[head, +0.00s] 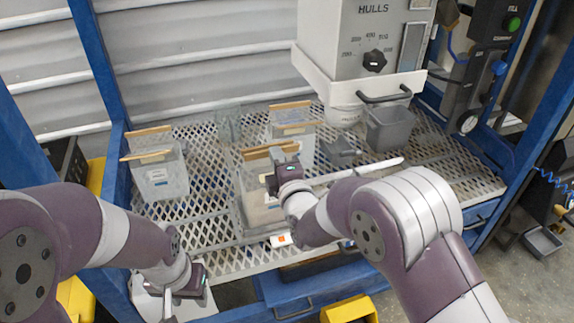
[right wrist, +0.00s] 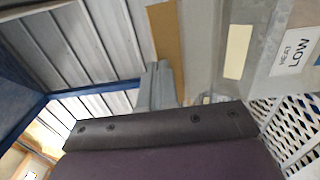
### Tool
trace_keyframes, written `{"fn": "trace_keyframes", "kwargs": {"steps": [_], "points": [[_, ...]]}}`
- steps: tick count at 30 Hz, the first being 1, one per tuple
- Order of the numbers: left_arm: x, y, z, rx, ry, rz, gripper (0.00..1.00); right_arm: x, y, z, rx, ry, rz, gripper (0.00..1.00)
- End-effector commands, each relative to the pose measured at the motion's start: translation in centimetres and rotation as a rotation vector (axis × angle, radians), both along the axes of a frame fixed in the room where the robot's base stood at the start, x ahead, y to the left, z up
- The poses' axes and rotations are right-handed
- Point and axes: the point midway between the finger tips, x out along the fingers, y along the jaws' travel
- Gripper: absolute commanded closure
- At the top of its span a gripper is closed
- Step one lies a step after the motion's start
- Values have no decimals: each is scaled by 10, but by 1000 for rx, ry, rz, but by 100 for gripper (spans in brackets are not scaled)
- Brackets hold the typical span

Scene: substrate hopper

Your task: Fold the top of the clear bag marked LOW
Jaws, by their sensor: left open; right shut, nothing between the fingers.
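The label LOW shows on a clear bag (right wrist: 265,82) at the right of the right wrist view. A brown strip (right wrist: 166,45) stands beside it there. In the head view a clear bag (head: 258,208) with brown strips (head: 268,148) along its top stands mid-deck next to my right gripper; its marking is unreadable, but it seems the same bag. My right gripper (head: 277,156) is shut and empty at the bag's top; its grey fingers (right wrist: 155,88) are together. Whether they touch the bag is unclear. My left gripper (head: 180,292) is open and empty near the front edge.
Other clear bags with brown strips stand at left (head: 162,182) and behind (head: 306,143). Blue posts flank the perforated deck (head: 205,215).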

Motion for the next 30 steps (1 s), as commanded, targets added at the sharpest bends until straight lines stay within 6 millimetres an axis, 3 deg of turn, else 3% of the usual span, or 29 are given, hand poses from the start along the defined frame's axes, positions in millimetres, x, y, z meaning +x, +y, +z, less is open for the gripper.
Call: {"fn": "trace_keyframes", "kwargs": {"steps": [1, 9, 30], "points": [[0, 0, 23, 0, 0, 0, 58, 5, 1, 14, -11, 34, -1, 100], [0, 0, 53, 0, 0, 0, 58, 25, 8, 8, -69, 215, 0, 100], [0, 0, 63, 0, 0, 0, 58, 41, 13, 1, -72, 223, 0, 100]]}}
